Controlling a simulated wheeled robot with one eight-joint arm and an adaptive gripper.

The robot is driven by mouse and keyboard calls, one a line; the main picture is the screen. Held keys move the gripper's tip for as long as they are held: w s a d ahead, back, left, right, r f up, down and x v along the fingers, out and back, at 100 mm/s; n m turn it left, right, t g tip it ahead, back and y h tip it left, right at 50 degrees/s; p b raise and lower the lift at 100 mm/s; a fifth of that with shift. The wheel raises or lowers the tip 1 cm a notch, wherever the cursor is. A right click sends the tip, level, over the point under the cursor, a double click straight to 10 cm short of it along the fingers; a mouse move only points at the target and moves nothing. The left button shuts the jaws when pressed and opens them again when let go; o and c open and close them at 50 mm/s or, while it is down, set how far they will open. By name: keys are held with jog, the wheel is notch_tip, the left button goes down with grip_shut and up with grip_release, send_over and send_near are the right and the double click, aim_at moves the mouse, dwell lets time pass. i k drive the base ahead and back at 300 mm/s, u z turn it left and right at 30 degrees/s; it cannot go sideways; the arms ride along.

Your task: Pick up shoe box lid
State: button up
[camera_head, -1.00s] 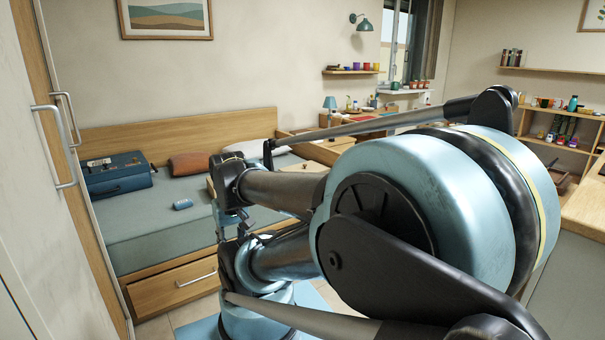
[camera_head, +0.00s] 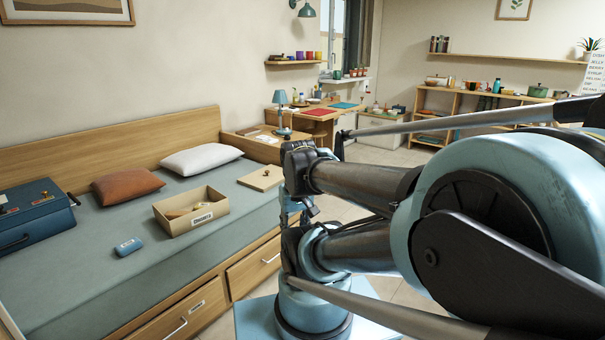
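A flat tan lid with a small knob (camera_head: 260,179) lies on the bed, right of an open tan box. The open box (camera_head: 181,226) has a white label on its front and something light brown inside. My arm fills the right side of the view, with its joints standing to the right of the lid and nearer to me. My gripper's fingers cannot be made out in this view. Nothing is seen touching the lid.
The bed (camera_head: 60,290) also holds a blue case (camera_head: 33,222), a brown pillow (camera_head: 127,186), a white pillow (camera_head: 201,159) and a small blue object (camera_head: 128,246). A bedside table with a lamp (camera_head: 281,110) stands beyond the lid. Open floor (camera_head: 395,157) lies behind my arm.

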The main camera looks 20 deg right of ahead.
aim_at(270, 176)
jog(key=z, duration=0.2)
jog(key=i, duration=1.45)
jog(key=u, duration=0.2)
